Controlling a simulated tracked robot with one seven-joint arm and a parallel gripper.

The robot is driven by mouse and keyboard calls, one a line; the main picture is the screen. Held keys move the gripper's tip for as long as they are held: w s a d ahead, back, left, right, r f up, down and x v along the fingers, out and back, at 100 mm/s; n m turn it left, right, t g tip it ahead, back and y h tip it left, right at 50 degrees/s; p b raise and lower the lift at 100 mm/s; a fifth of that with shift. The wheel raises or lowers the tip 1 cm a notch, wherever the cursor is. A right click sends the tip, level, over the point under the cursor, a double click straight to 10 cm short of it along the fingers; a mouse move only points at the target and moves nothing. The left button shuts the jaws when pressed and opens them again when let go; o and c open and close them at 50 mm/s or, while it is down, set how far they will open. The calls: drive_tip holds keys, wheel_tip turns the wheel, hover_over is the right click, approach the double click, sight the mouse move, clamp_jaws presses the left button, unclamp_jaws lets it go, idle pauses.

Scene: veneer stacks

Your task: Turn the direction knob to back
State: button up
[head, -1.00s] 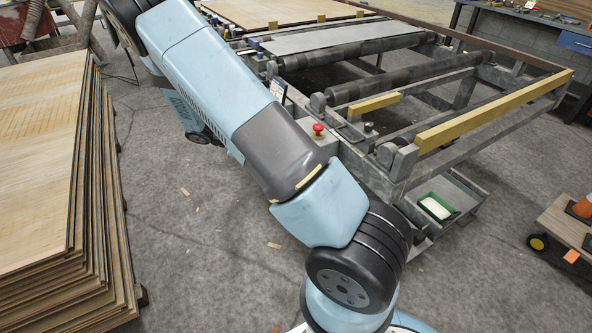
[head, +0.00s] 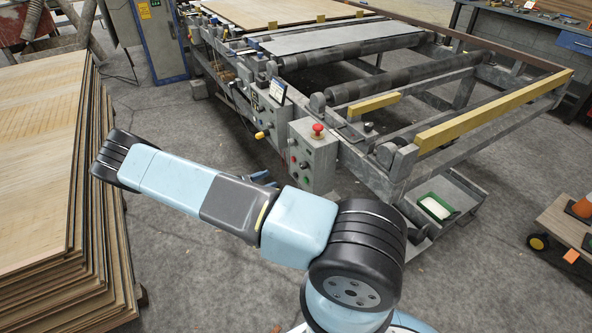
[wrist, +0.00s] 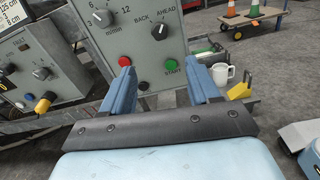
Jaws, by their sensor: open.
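In the wrist view the direction knob (wrist: 160,31) is a black dial with a white mark, below the printed words BACK and AHEAD. Its mark seems to lean up and right, toward AHEAD. It sits on a grey control box (wrist: 110,55), which also shows in the head view (head: 322,158). My gripper (wrist: 161,70) is open and empty, its two blue fingers apart, below the knob in the picture and not touching it. In the head view my gripper (head: 264,179) is mostly hidden behind my arm, left of the box.
The box also carries a speed dial (wrist: 104,17), a red button (wrist: 125,61), a green start button (wrist: 171,61) and a red mushroom button (head: 318,130) on top. A yellow-tipped lever (head: 261,134) sticks out to the left. A veneer stack (head: 45,170) stands at the left.

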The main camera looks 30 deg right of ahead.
sight(301, 167)
drive_tip(key=d, duration=1.3)
drive_tip(key=shift+w+d, duration=0.25)
drive_tip(key=shift+d, duration=0.1)
drive_tip(key=c, duration=1)
